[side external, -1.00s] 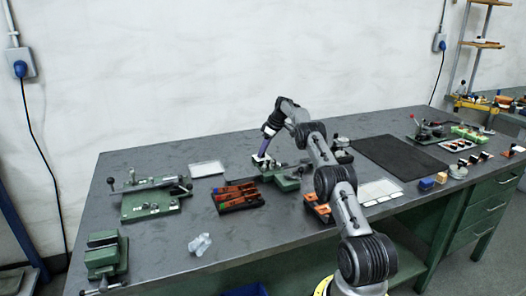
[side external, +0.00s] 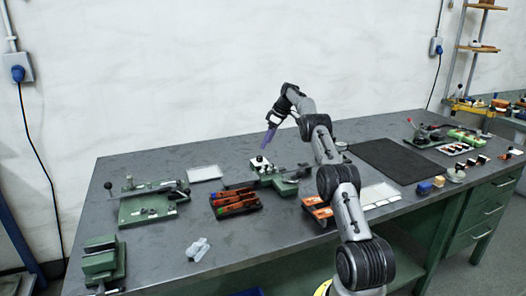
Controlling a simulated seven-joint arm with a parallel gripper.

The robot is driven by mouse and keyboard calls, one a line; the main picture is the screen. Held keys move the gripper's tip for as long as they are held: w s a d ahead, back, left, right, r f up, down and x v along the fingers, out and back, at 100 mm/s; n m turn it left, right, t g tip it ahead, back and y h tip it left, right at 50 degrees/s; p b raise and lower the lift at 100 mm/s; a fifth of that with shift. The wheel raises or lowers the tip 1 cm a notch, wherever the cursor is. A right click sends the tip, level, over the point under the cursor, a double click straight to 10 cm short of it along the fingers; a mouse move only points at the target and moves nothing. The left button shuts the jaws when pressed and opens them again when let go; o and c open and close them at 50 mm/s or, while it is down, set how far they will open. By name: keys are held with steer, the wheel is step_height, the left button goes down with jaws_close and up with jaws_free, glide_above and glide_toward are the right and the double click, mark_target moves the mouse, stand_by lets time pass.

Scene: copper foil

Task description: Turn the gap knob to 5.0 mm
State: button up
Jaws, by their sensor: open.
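My gripper (side external: 266,143) is in the air above the middle green device (side external: 285,182), with its purple fingers pointing down. It is apart from the device, and the finger gap is too small to make out. A small white part with dark knob-like pieces (side external: 260,163) sits at the left end of this device, just below the fingertips. I cannot tell for certain which piece is the gap knob, and no scale reading is legible.
A tray of orange and dark items (side external: 235,203) lies in front of the device. A green fixture with a lever (side external: 148,202) and a green vise (side external: 100,262) stand at the left. A black mat (side external: 395,161) lies to the right. Bare bench lies around the clear pieces (side external: 197,249).

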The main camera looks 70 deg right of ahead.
steer(key=v, duration=0.6)
steer(key=shift+s, duration=0.1)
